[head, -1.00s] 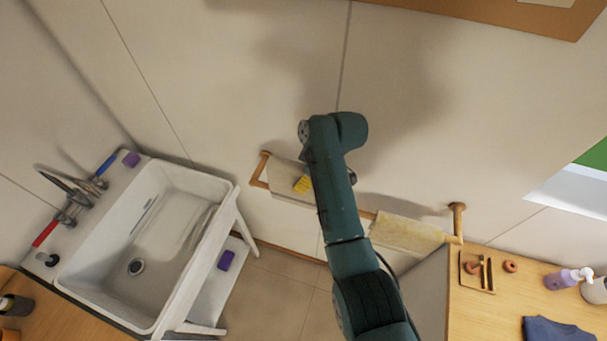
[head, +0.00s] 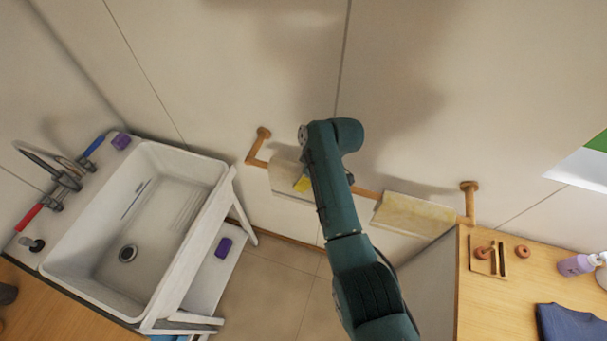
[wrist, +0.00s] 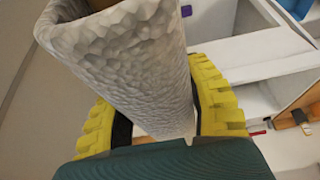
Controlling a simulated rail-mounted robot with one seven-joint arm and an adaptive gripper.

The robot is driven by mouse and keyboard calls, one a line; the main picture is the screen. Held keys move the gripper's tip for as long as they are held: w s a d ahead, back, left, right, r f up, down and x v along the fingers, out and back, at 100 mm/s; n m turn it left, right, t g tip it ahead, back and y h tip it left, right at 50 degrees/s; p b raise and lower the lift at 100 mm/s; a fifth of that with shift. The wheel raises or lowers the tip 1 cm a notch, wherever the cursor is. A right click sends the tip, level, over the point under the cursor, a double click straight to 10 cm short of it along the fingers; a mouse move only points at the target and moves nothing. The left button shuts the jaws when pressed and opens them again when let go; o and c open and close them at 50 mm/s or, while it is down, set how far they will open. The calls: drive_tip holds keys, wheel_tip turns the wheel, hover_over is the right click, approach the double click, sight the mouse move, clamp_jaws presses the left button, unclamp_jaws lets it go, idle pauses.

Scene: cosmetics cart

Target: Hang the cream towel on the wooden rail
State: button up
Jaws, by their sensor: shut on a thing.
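The cream towel (head: 286,175), pale off-white here, hangs folded over the left part of the wooden rail (head: 368,193) on the wall. My gripper (head: 302,184) is at the towel's right part, with a yellow finger showing beside my arm. In the wrist view the towel (wrist: 135,65) has a bumpy weave and lies between the yellow fingers of my gripper (wrist: 158,110), which is shut on it. My arm hides the towel's right end in the head view.
A pale yellow towel (head: 413,214) hangs on the rail's right part. A white sink (head: 200,185) stands at left, with a purple block (head: 223,246) on its lower shelf. A wooden counter (head: 500,310) is at right. The wall above the rail is bare.

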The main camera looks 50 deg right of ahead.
drive_tip(key=shift+f, duration=0.6)
drive_tip(key=o, duration=1.3)
drive_tip(key=v, duration=1.2)
